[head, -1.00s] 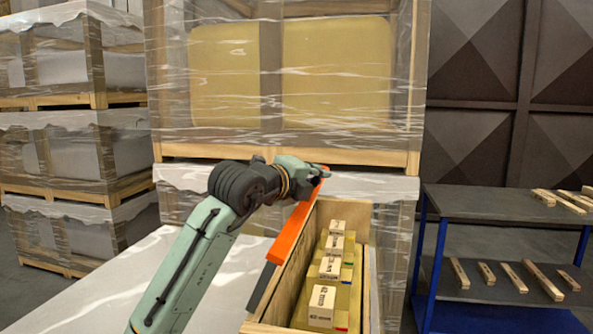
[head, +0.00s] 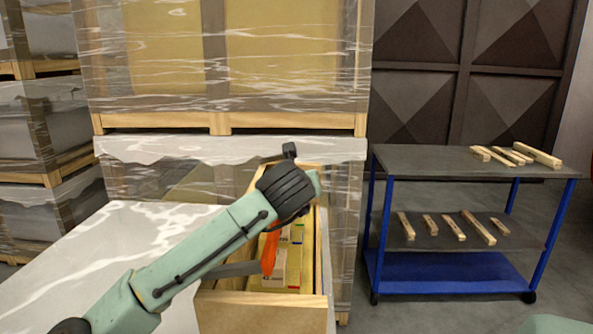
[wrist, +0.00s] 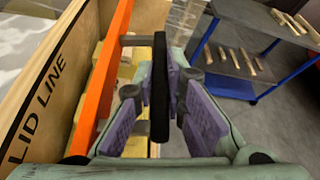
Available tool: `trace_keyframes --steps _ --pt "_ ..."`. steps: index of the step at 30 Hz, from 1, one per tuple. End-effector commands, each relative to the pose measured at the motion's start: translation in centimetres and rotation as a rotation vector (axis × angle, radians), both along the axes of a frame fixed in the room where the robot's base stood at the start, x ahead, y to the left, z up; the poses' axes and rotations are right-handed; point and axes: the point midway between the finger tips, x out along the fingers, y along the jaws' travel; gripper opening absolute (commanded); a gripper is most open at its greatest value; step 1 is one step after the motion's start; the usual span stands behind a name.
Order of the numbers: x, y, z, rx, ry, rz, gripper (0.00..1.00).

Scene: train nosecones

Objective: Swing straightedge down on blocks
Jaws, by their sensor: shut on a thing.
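My gripper (wrist: 160,95) is shut on a black upright handle (wrist: 160,90), with a purple-padded finger on each side of it. A grey rod joins the handle to the orange straightedge (wrist: 104,82), which runs lengthwise along the crate's left side in the wrist view. In the head view my wrist hides most of the straightedge; an orange part (head: 269,252) shows over the crate. Pale blocks on yellow bases (head: 267,274) lie inside the crate and show partly behind the straightedge in the wrist view. I cannot tell whether the straightedge touches them.
The wooden crate (head: 262,317) has a wall marked "LID LINE" (wrist: 38,100). A wrapped pallet stack (head: 230,122) stands close behind. A blue-framed cart (head: 450,165) with wooden sticks stands right. Floor between crate and cart is clear.

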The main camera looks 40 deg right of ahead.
Motion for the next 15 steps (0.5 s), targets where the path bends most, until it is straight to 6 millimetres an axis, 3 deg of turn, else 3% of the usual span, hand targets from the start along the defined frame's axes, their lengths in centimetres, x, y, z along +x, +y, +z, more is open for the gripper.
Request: trace_keyframes --steps 6,15 --pt "-0.3 -0.3 -1.8 0.188 -0.220 0.001 0.00" --pt "-0.3 -0.4 -3.3 0.320 -0.368 0.003 0.00"
